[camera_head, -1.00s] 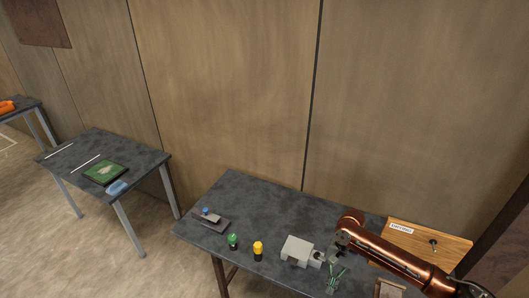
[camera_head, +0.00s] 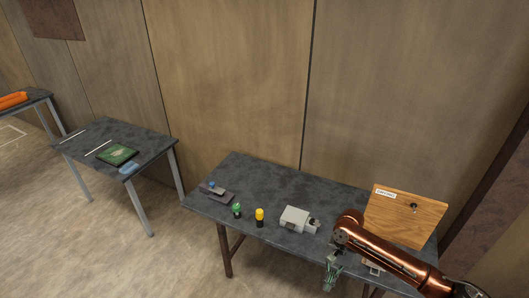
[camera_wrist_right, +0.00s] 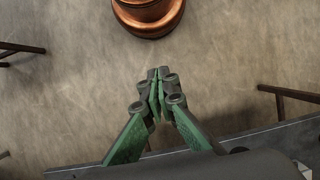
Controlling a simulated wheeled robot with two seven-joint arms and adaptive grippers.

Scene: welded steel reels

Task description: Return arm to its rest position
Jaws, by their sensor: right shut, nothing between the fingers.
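My right arm (camera_head: 390,255) is copper-coloured and comes in from the lower right in the head view. Its green right gripper (camera_head: 331,276) hangs at the front edge of the nearer dark table (camera_head: 270,185). In the right wrist view the right gripper (camera_wrist_right: 157,78) is shut, its fingertips together with nothing between them. Below the fingertips that view shows bare floor. My left gripper is not in view.
On the table stand a grey block-like device (camera_head: 295,219), a yellow-topped button (camera_head: 259,217), a green-topped button (camera_head: 237,209) and a dark plate-like device (camera_head: 216,193). A wooden board (camera_head: 405,216) leans up at the right. Another table (camera_head: 140,140) stands left.

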